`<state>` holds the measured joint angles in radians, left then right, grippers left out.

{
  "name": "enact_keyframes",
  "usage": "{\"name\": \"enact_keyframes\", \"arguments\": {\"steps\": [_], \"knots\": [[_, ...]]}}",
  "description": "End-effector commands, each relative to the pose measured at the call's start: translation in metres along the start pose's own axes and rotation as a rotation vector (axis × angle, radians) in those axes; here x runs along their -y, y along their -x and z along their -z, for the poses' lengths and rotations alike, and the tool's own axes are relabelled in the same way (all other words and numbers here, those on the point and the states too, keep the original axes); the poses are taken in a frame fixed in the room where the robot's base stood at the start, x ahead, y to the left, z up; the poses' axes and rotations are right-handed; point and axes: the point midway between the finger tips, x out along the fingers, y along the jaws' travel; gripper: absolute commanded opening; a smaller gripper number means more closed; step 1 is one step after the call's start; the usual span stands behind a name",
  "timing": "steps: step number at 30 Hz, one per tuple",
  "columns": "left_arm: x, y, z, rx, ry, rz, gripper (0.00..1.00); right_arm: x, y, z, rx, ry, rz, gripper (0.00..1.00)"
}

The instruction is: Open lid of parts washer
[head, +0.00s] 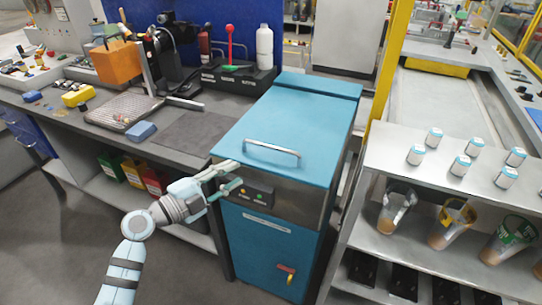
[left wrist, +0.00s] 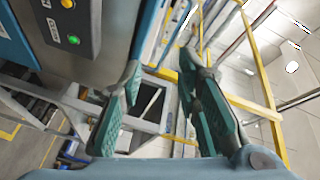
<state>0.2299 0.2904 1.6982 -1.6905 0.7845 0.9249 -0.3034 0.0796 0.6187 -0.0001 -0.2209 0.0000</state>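The parts washer (head: 268,240) is a blue cabinet with a metal band and a control panel on its front. Its blue lid (head: 300,112) lies flat and shut on top, with a silver bar handle (head: 271,150) near the front edge. My left gripper (head: 236,178) is at the front left corner of the washer, just below the lid's front edge and left of the handle. In the left wrist view its green-padded fingers (left wrist: 165,85) are spread apart with nothing between them. The control panel (left wrist: 70,28) shows at upper left there. My right gripper is not in view.
A workbench (head: 185,132) with a perforated tray, an orange box and a black stand adjoins the washer on the left. A shelf (head: 400,170) with several small white jars and cups stands close on the right. Bare floor lies in front.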

Motion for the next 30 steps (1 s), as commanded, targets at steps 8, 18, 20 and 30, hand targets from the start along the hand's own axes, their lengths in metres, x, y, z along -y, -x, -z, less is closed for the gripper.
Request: {"name": "enact_keyframes", "arguments": {"steps": [8, 18, 20, 30], "knots": [[0.036, -0.008, 0.016, 0.06, -0.306, -0.143, 0.3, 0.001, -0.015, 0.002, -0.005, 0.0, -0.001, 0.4], [0.022, -0.096, 0.008, 0.059, -0.301, -0.143, 0.3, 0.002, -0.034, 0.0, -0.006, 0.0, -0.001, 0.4], [0.02, -0.109, 0.007, 0.059, -0.302, -0.145, 0.3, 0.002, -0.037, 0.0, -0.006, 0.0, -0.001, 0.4], [0.018, -0.138, 0.005, 0.061, -0.304, -0.144, 0.3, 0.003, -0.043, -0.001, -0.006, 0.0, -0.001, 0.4]]}}
